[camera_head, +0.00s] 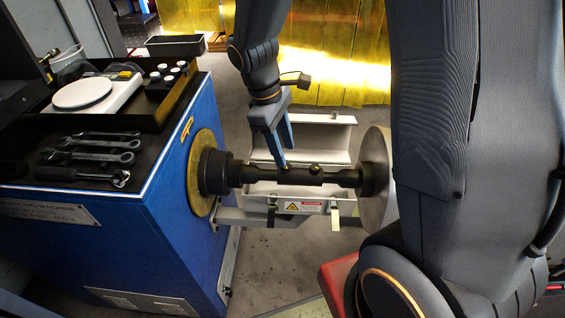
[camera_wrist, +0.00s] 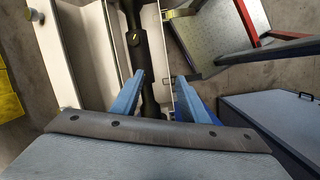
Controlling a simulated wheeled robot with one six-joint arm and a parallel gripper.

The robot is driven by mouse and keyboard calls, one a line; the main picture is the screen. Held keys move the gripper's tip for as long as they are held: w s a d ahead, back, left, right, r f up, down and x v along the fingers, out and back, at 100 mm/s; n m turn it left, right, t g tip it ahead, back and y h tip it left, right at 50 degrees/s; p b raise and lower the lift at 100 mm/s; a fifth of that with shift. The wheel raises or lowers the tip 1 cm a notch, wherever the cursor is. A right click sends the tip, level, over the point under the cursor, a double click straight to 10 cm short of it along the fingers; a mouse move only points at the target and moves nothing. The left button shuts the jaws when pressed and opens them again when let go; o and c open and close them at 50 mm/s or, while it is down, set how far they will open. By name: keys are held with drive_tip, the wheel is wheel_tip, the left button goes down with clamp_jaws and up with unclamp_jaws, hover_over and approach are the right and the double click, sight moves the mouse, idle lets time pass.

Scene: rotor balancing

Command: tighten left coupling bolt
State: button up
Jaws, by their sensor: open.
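A dark rotor shaft (camera_head: 255,174) runs across the machine from the dark left coupling (camera_head: 214,172) to a right coupling (camera_head: 372,178) by a large pale disc. A small brass-coloured bolt head (camera_head: 316,169) sits on top of the shaft's middle; it also shows in the wrist view (camera_wrist: 132,39). My gripper (camera_head: 284,156) points down at the shaft just left of that bolt, and one finger hides part of the shaft. Finger contact with the shaft is unclear.
An open pale guard (camera_head: 325,140) stands behind the shaft. The blue cabinet (camera_head: 190,250) at left bears several wrenches (camera_head: 100,142), a screwdriver-like tool (camera_head: 100,177), a scale (camera_head: 82,92) and small white pieces (camera_head: 170,77). A warning label (camera_head: 305,207) is below the shaft.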

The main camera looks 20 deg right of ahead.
drive_tip(key=w+a+f+n+h, duration=0.1)
drive_tip(key=w+f+n+h, duration=0.15)
drive_tip(key=w+n, duration=0.25)
drive_tip(key=shift+y, duration=0.25)
drive_tip(key=shift+x, duration=3.8)
drive_tip(key=shift+w+a+f, duration=0.1)
drive_tip(key=shift+a, duration=0.05)
clamp_jaws()
